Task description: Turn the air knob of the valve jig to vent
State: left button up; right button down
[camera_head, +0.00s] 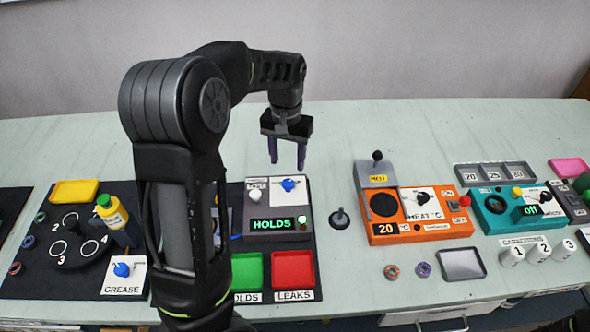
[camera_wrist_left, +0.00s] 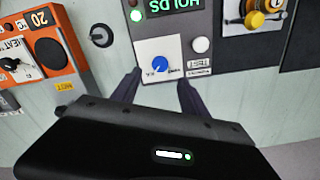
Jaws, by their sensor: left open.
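The valve jig (camera_head: 262,221) is a dark grey box with a green "HOLDS" display and a lit green lamp. A blue knob (camera_head: 288,184) sits on a white plate at its back right; a white button is left of it. The blue knob also shows in the left wrist view (camera_wrist_left: 160,64), where its small markings are too blurred to read surely. My left gripper (camera_head: 287,160) is open and empty, fingers pointing down near the jig's back edge. In the left wrist view the fingertips (camera_wrist_left: 160,78) are spread on either side of the knob plate, apart from the knob. My right gripper is out of view.
A green tray (camera_head: 249,270) and a red tray (camera_head: 293,269) lie in front of the jig. My left arm hides part of the mat left of the jig. The table behind is clear.

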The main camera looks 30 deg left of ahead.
aim_at(288, 182)
pick_arm(q)
jog(key=shift+s, duration=0.1)
jog(key=shift+f+p, duration=0.4)
jog(key=shift+f, duration=3.55)
grip_shut()
